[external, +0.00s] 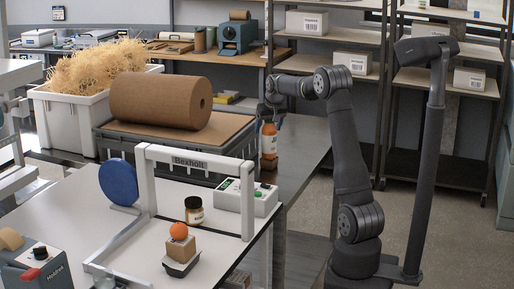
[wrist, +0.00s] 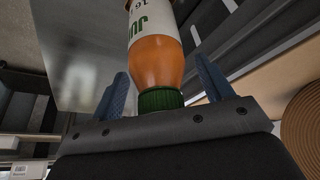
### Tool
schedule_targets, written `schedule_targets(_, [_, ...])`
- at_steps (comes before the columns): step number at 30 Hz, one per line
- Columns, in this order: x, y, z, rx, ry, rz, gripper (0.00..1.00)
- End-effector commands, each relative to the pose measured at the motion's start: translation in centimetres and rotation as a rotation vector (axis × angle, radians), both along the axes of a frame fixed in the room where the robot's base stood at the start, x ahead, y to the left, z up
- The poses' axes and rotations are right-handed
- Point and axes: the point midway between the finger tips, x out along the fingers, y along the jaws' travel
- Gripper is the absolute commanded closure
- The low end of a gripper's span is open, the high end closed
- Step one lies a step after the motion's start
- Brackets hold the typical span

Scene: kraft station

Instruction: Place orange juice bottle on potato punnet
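The orange juice bottle (external: 269,141), with orange contents and a white label, stands upright on the metal table right of the dark crate. Its green cap (wrist: 160,99) and orange shoulder show in the wrist view. My gripper (external: 271,103) is above the bottle, pointing down. In the wrist view my gripper (wrist: 165,88) has its blue fingers either side of the bottle's top, with gaps showing, so it is open. A small dark tray (external: 180,267) on the front table bears a brown box (external: 180,247) with an orange ball (external: 179,231) on top; I cannot tell whether this is the potato punnet.
A white frame (external: 187,158) stands over the front table, near a brown jar (external: 194,210), a blue disc (external: 118,182) and a control box (external: 244,198). The dark crate (external: 170,146) carries a large brown roll (external: 160,101). A white bin (external: 78,120) holds straw.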

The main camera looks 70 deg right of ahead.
Motion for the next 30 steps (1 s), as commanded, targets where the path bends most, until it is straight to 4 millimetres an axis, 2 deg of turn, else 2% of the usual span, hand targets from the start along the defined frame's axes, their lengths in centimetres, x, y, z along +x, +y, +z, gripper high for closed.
schedule_targets(6, [0.0, 0.0, 0.1, -0.001, -0.001, 0.000, 0.27])
schedule_targets(10, [-0.2, 0.2, 1.1, -0.002, -0.002, 0.000, 0.27])
schedule_targets(24, [-2.6, 2.7, 9.6, -0.002, -0.002, 0.000, 0.27])
schedule_targets(30, [-3.2, 3.2, 11.2, 0.000, 0.000, 0.001, 0.27])
